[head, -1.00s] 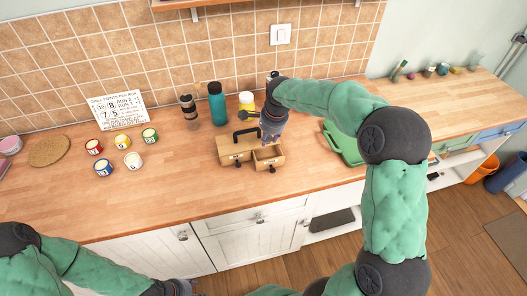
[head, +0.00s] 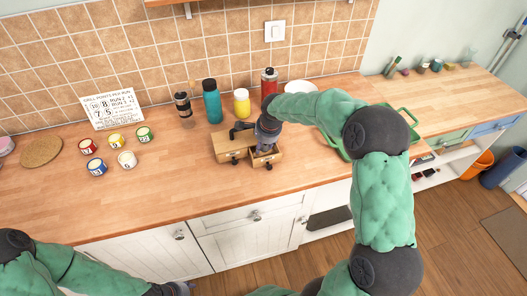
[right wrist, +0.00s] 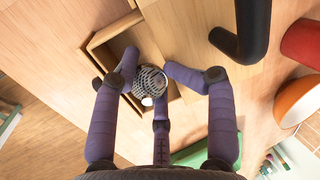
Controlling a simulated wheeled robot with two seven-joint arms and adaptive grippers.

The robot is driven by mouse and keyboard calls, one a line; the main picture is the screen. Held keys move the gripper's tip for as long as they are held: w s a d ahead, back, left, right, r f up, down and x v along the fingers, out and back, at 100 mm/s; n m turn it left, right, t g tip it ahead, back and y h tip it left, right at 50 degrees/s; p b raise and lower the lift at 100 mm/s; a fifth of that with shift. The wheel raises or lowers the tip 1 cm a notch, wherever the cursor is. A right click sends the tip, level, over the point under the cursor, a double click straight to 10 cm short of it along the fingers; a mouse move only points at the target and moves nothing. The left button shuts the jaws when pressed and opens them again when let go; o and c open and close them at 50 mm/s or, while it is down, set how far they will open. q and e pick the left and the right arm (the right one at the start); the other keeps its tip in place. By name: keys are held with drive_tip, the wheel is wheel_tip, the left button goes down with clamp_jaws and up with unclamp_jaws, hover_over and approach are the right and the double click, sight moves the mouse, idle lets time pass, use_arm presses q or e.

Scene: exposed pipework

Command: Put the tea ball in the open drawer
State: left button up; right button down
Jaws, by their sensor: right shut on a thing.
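The tea ball (right wrist: 150,82), a small mesh ball, is held between the fingers of my right gripper (right wrist: 158,85) in the right wrist view. In the head view my right gripper (head: 266,146) hangs over the open drawer and hides the ball. The open drawer (head: 265,159) sticks out from the right part of a small wooden box (head: 232,147). In the right wrist view the ball appears over the drawer (right wrist: 101,42); whether it touches the bottom I cannot tell. My left gripper (head: 178,288) is barely in view at the bottom edge.
A black handle (head: 241,128) rises from the box beside my right gripper. Teal (head: 212,103), yellow (head: 242,103) and red (head: 269,82) bottles stand behind. A green tray (head: 402,117) lies to the right. Several small paint tins stand left; the front counter is clear.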

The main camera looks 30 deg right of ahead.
sight(266, 154)
drive_tip(key=c, duration=1.2)
unclamp_jaws()
drive_tip(key=shift+g, duration=0.5)
drive_tip(key=f, duration=0.1)
drive_tip(key=s+f, duration=0.2)
drive_tip(key=shift+a+f, duration=0.25)
drive_tip(key=shift+f, duration=0.05)
drive_tip(key=shift+o, duration=0.2)
drive_tip(key=shift+d, duration=0.2)
drive_tip(key=shift+w+r, duration=0.1)
drive_tip(key=shift+w+r, duration=0.1)
drive_tip(key=shift+r, duration=0.2)
drive_tip(key=p+v, duration=0.2)
drive_tip(key=v, duration=1)
drive_tip(key=shift+p, duration=0.3)
